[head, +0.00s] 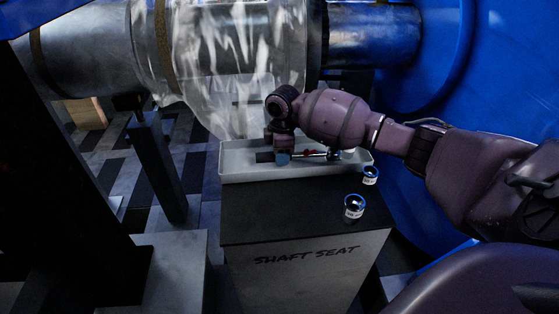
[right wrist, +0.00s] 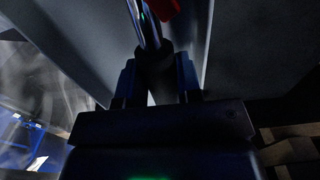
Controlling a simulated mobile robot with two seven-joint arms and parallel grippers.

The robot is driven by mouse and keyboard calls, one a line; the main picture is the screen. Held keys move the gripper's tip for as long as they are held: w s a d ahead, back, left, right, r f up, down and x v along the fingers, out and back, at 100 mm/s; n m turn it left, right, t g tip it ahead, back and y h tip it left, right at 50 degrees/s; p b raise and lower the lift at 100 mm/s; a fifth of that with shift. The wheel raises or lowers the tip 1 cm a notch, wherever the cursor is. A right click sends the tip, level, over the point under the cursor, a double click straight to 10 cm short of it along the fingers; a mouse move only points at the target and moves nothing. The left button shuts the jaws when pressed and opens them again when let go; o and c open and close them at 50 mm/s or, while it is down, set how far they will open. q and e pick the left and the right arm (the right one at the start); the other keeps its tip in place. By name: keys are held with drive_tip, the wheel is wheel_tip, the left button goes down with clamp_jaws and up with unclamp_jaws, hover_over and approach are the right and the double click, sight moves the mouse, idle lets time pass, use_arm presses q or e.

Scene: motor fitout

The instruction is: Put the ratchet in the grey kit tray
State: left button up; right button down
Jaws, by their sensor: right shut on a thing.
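The grey kit tray (head: 245,172) sits on top of the pedestal in the head view. My right gripper (head: 284,157) reaches down into the tray's area from above. It is shut on the ratchet (head: 316,154), whose shiny shaft points right, roughly along the tray's length. In the right wrist view the ratchet (right wrist: 146,28) shows a bright metal shaft and a dark grip between the fingers of my right gripper (right wrist: 156,82), with something red near its far end. I cannot tell whether the ratchet touches the tray floor. My left gripper is not in view.
Two small blue-banded, labelled parts (head: 354,207) and (head: 371,175) stand on the dark top of the pedestal (head: 305,262), marked SHAFT SEAT. A large metal shaft wrapped in clear film (head: 230,45) hangs behind and above the tray. A blue housing (head: 490,75) rises at right.

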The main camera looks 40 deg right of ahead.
drive_tip(key=shift+f, duration=1.1)
drive_tip(key=shift+r, duration=0.15)
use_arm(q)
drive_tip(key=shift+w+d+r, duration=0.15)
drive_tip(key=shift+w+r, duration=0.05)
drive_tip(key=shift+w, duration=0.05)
use_arm(e)
drive_tip(key=c, duration=1.1)
unclamp_jaws()
drive_tip(key=shift+f, duration=0.2)
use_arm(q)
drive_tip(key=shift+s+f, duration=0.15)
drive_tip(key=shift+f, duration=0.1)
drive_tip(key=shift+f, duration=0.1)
use_arm(e)
drive_tip(key=shift+r, duration=0.1)
